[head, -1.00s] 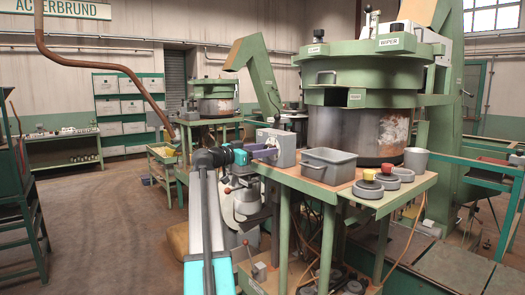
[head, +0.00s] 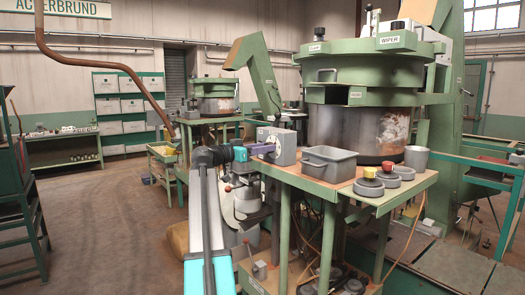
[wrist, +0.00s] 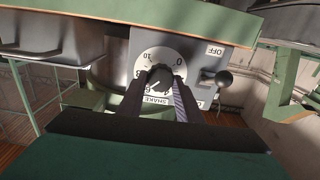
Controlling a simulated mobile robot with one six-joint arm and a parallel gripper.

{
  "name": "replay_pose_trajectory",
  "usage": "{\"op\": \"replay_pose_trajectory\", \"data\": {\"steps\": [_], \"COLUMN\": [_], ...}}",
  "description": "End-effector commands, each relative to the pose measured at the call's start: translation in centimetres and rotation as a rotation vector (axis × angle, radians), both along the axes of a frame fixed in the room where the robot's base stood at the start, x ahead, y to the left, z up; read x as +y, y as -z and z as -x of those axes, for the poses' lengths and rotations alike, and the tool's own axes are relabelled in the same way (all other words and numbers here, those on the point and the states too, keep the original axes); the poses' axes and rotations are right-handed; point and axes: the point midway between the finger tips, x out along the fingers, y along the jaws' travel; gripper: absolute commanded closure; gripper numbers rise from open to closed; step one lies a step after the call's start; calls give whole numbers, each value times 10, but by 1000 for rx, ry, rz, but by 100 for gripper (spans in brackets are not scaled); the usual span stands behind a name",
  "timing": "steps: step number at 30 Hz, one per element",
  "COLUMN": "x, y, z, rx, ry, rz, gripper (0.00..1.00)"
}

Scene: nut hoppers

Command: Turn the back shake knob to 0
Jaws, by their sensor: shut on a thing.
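The shake knob (wrist: 159,77) is a dark round knob on a white numbered dial (wrist: 172,52) marked SHAKE. The dial is on the front of a grey control box (wrist: 195,37), which also shows in the head view (head: 287,146) at the left end of the green bench. My gripper (wrist: 160,88) has its two fingers on either side of the knob and is shut on it. In the head view my gripper (head: 264,149) reaches the dial from the left. The fingers cover part of the dial's lower numbers, and I cannot tell clearly which number the knob points at.
A lever switch (wrist: 222,78) with an OFF label stands right of the dial. A grey bin (head: 329,163) is beside the box on the bench. The large hopper (head: 358,135) stands behind.

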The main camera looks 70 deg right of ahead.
Motion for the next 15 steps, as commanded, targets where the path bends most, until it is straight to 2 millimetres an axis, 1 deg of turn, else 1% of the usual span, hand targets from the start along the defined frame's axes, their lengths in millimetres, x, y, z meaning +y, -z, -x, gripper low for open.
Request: {"op": "replay_pose_trajectory", "data": {"steps": [1,8,15], "x": [-3,-4,-4], "y": [-2,-3,-4], "z": [0,-1,-1], "rx": [24,161,336], "ry": [-3,-5,-4], "rz": [-7,-93,-205], "gripper": [91,91,91]}}
